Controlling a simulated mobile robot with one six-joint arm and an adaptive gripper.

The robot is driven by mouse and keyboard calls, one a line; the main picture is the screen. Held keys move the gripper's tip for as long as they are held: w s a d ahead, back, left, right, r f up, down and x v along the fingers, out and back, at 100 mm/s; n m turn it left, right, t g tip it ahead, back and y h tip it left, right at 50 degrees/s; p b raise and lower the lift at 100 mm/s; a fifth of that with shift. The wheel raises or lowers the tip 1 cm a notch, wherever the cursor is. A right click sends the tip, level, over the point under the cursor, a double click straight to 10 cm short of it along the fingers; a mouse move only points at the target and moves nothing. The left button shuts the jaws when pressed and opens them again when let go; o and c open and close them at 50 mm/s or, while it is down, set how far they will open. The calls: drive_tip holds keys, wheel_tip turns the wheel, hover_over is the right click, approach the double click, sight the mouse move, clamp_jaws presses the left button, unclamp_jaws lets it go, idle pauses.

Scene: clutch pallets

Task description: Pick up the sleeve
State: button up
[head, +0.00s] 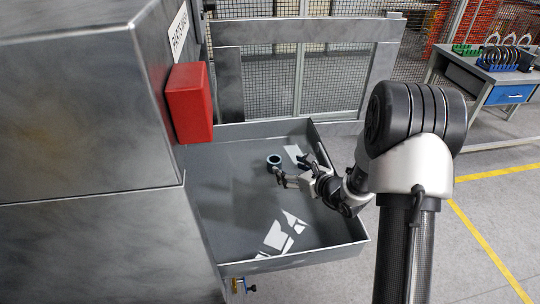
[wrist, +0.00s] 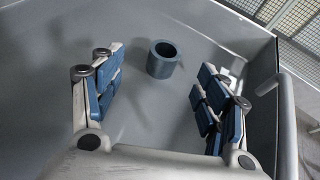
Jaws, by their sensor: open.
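The sleeve (head: 273,160) is a short, dark blue-grey hollow ring on the floor of the grey metal tray (head: 215,185), toward the back middle. In the wrist view the sleeve (wrist: 162,59) stands upright with its round opening facing up. My gripper (head: 284,176) reaches into the tray from the right, close to the sleeve. In the wrist view my gripper (wrist: 160,82) is open, with blue-padded fingers wide apart and nothing between them. The sleeve shows in the gap ahead of the fingertips, apart from both.
The tray's raised walls surround the sleeve; its back right corner shows in the wrist view. A large metal cabinet (head: 90,110) with a red box (head: 188,102) stands left of the tray. A mesh fence (head: 325,80) stands behind. The tray floor around the sleeve is clear.

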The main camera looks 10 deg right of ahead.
drive_tip(key=b, duration=0.2)
approach(272, 158)
drive_tip(key=shift+w+a+f+m+h, duration=0.3)
drive_tip(key=shift+w+a+f, duration=0.3)
drive_tip(key=shift+w, duration=0.15)
drive_tip(key=shift+b+x, duration=0.75)
drive_tip(key=shift+x, duration=2.35)
drive_tip(key=shift+r, duration=0.1)
drive_tip(key=shift+c, duration=0.2)
drive_tip(key=shift+r, duration=0.1)
drive_tip(key=c, duration=1.5)
